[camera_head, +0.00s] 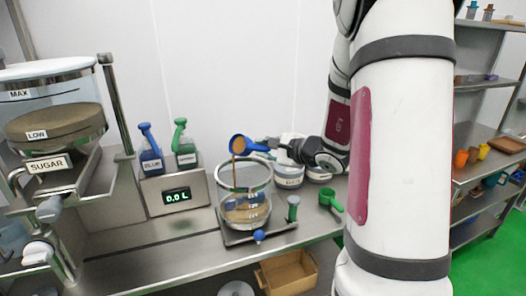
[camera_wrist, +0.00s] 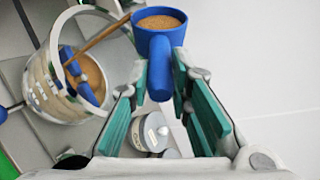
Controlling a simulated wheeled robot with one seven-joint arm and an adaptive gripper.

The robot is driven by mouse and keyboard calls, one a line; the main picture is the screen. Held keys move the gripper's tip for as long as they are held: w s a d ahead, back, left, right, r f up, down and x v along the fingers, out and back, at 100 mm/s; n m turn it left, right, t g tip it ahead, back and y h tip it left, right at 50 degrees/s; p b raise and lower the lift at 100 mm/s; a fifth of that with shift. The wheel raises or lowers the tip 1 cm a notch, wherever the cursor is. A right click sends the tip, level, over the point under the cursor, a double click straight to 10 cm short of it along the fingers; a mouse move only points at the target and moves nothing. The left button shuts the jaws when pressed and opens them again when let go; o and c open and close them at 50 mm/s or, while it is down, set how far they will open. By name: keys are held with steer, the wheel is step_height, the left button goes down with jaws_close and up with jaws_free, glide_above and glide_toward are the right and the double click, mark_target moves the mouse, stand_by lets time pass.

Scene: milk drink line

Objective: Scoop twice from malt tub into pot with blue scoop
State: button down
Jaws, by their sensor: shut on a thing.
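My gripper (camera_head: 276,146) is shut on the handle of the blue scoop (camera_head: 241,144), which is held above the glass pot (camera_head: 246,178). In the wrist view, my gripper (camera_wrist: 162,78) has the scoop (camera_wrist: 160,42) between its green pads, and brown powder shows in the bowl. A brown streak runs from beside the scoop down to the pot (camera_wrist: 45,72); it looks like falling powder. Brown material lies in the pot's bottom. White tubs (camera_head: 290,176) stand behind the pot, partly hidden by it and my arm; I cannot read which is the malt tub.
A green scoop (camera_head: 331,200) lies at the bench's right. Left are blue and green pump bottles (camera_head: 186,150), a "0.0 L" display (camera_head: 176,197) and a sugar dispenser (camera_head: 50,165). A cardboard box (camera_head: 288,272) sits below.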

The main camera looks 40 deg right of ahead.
steer(key=shift+w+f+n+b, duration=0.1)
steer(key=shift+n+b, duration=2.4)
steer(key=shift+b, duration=1.55)
steer(key=shift+a+n+t+b, duration=0.15)
steer(key=shift+n+t+b, duration=0.35)
steer(key=shift+n+b, duration=2.95)
steer(key=shift+m+b, duration=0.75)
steer(key=shift+m, duration=0.4)
